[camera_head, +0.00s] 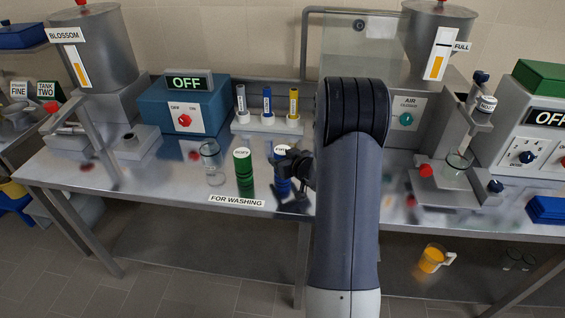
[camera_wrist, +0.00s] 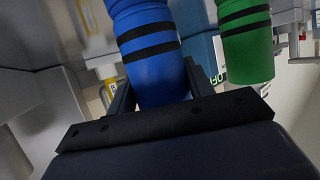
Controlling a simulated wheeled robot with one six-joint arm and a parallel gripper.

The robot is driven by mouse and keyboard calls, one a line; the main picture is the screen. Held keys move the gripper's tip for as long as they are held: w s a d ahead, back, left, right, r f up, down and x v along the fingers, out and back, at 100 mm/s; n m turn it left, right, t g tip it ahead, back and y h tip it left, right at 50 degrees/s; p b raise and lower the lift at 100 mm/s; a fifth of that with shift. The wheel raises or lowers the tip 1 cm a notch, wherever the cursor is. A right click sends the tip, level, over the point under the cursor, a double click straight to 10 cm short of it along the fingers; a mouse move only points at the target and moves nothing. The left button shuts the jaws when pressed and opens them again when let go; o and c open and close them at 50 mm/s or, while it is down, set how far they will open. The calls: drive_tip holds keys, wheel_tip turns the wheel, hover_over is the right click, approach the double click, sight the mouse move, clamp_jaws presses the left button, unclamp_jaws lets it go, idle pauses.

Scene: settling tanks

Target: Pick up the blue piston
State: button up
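The blue piston (camera_head: 282,186) stands on the metal table near its front edge, its pale labelled top partly covered by my gripper. In the wrist view the blue piston (camera_wrist: 152,62), with two black bands, is between my two fingers. My gripper (camera_head: 292,166) is at the piston's height, with dark fingers on both sides of it. In the wrist view my gripper (camera_wrist: 160,85) shows no clear gap beside the piston, but I cannot tell whether the fingers press on it.
A green piston (camera_head: 244,172) stands just left of the blue one, and a clear glass (camera_head: 213,164) is further left. Behind them a white rack (camera_head: 267,124) holds several labelled tubes. A "FOR WASHING" label (camera_head: 236,201) is on the table's front edge.

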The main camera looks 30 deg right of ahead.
drive_tip(key=c, duration=0.5)
drive_tip(key=shift+c, duration=0.2)
